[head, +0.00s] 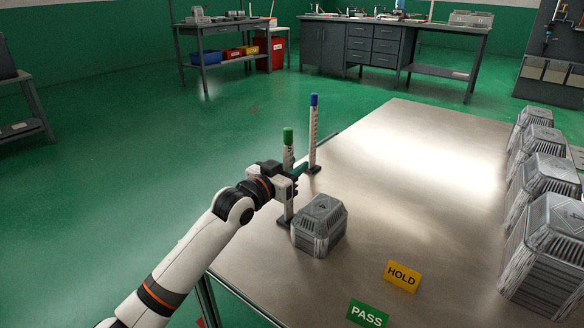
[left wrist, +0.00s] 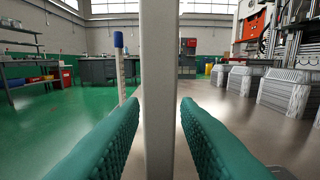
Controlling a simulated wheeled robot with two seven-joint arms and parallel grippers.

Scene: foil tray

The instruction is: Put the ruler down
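A white ruler with a green cap (head: 288,152) stands upright by the near left edge of the table, its dark foot low beside a foil tray (head: 320,224). My left gripper (head: 300,170) is around it at mid-height. In the left wrist view, a plain grey face of the ruler (left wrist: 159,60) runs between the teal fingers (left wrist: 160,112), which close in on both sides. I cannot tell whether its foot touches the table. A similar blue-capped ruler (head: 313,128) stands farther back and also shows in the left wrist view (left wrist: 119,65). My right gripper is not in view.
Several foil trays (head: 547,235) stand in stacks along the table's right side. A yellow HOLD sign (head: 402,276) and a green PASS sign (head: 367,314) lie near the front. The middle of the steel table (head: 400,170) is clear. Workbenches (head: 400,40) stand far behind.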

